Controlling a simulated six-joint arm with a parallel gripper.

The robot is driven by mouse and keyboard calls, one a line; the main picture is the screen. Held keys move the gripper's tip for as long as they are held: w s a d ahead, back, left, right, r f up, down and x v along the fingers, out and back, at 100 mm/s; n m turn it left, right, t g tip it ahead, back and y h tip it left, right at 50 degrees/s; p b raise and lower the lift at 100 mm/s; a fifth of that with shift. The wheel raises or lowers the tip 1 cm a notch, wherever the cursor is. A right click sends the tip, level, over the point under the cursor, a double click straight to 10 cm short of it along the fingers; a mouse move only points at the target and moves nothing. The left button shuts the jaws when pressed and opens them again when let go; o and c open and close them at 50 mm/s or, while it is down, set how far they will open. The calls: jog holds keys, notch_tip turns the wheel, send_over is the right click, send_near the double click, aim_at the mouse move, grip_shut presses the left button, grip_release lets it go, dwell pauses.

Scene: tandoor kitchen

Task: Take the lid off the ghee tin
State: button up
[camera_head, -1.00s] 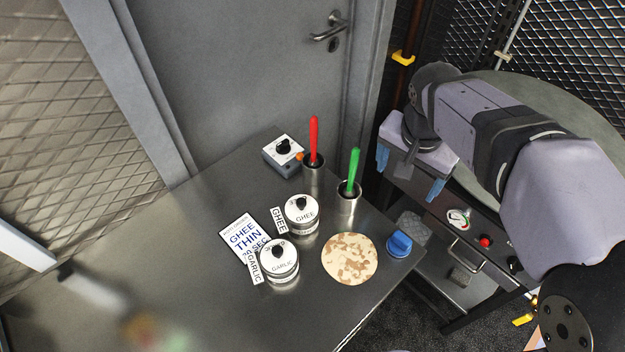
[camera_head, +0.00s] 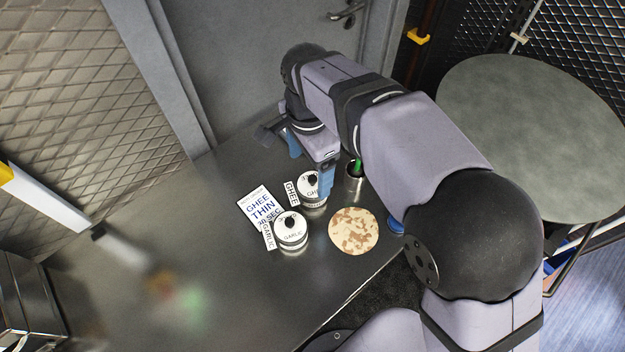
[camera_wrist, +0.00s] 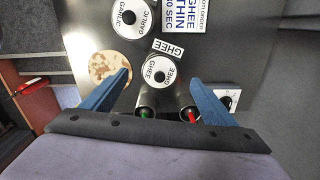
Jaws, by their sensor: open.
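The ghee tin (camera_head: 312,203) stands on the steel table, its white lid (camera_head: 304,187) on top with a black knob. In the head view my gripper partly covers the lid. The wrist view shows the lid (camera_wrist: 160,85) with its dark knob, between and beyond my fingertips. My gripper (camera_head: 311,168) is open and empty, with blue fingers; in the wrist view the gripper (camera_wrist: 160,85) spans the tin's width with room on both sides. The garlic tin (camera_head: 292,243) stands beside it, also lidded; its lid shows in the wrist view (camera_wrist: 133,14).
A flatbread (camera_head: 354,231) lies right of the tins. A printed card (camera_head: 259,207) lies left. The table's front left is clear.

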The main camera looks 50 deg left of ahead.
aim_at(313, 178)
jog(key=shift+w+d+f+p, duration=0.15)
jog(key=shift+f+p, duration=0.3)
jog(key=shift+f, duration=0.45)
jog(key=shift+w+a+f+p, duration=0.15)
jog(key=shift+f+p, duration=0.25)
jog(key=shift+f, duration=0.5)
jog(key=shift+w+d+f+p, duration=0.15)
jog(key=shift+f+p, duration=0.3)
jog(key=shift+f, duration=0.45)
jog(key=c, duration=1.1)
